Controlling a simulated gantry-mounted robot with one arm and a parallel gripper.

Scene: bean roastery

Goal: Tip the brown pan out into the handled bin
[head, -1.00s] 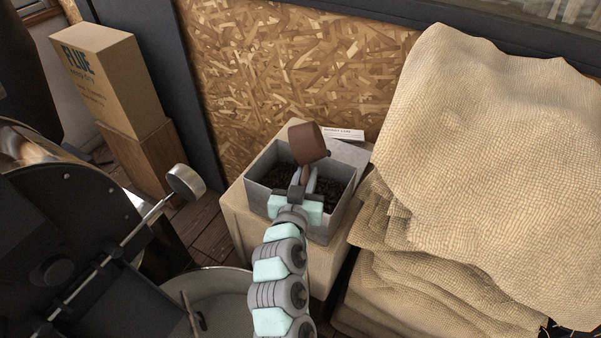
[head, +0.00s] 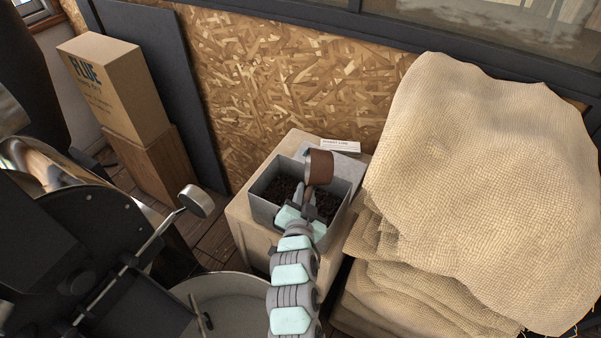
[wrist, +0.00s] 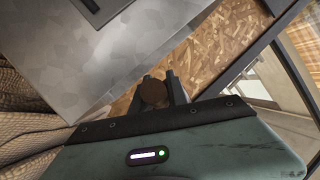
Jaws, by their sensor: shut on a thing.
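My gripper (head: 306,210) is shut on the handle of the brown pan (head: 320,168). In the head view the pan is tilted above the grey metal bin (head: 262,209). I cannot tell whether anything is left in the pan. The bin is open and rectangular, with dark beans inside; my gripper and arm cover part of it, and no bin handle shows clearly. In the wrist view, a round brown part of the pan (wrist: 153,92) shows between my dark fingers (wrist: 157,88).
The bin stands on a beige block (head: 240,218) against the chipboard wall. A small white sign (head: 341,146) is behind it. Stacked burlap sacks (head: 470,180) rise close on the right. A dark roasting machine (head: 70,240) and round pale tray (head: 240,295) stand at left and front.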

